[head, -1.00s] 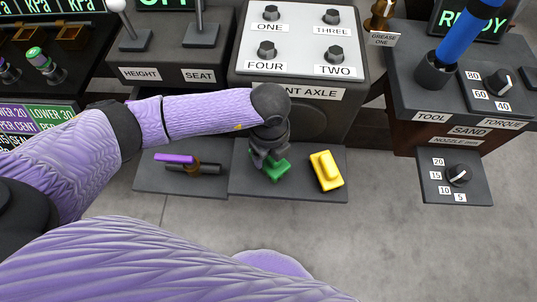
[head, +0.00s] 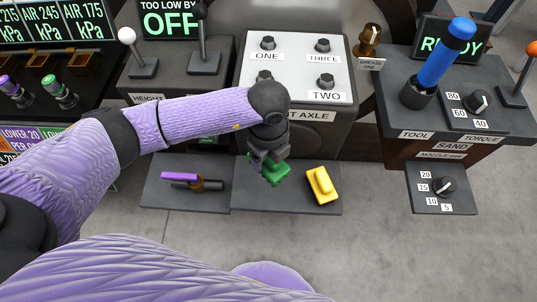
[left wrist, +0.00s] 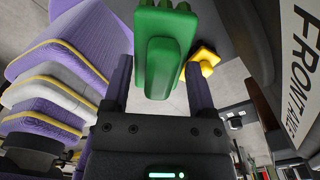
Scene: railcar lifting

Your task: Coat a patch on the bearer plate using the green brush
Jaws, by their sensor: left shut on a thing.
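My left gripper (head: 268,157) is shut on the green brush (head: 277,173), in front of the front axle stand. In the left wrist view, the green brush (left wrist: 165,62) sits between the two fingers, its lobed end pointing away from the palm. In the head view it appears just above the dark shelf (head: 250,198). The pale plate with four labelled bolts (head: 296,70) tops the stand behind; my left arm covers its front left corner, including one label. I cannot tell whether this is the bearer plate. My right gripper is not in view.
A yellow block-like tool (head: 322,185) lies on the shelf right of the brush. A purple-handled tool (head: 180,177) lies to the left. A blue-handled tool (head: 447,55) stands in a holder on the right console. Two levers stand at the left console.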

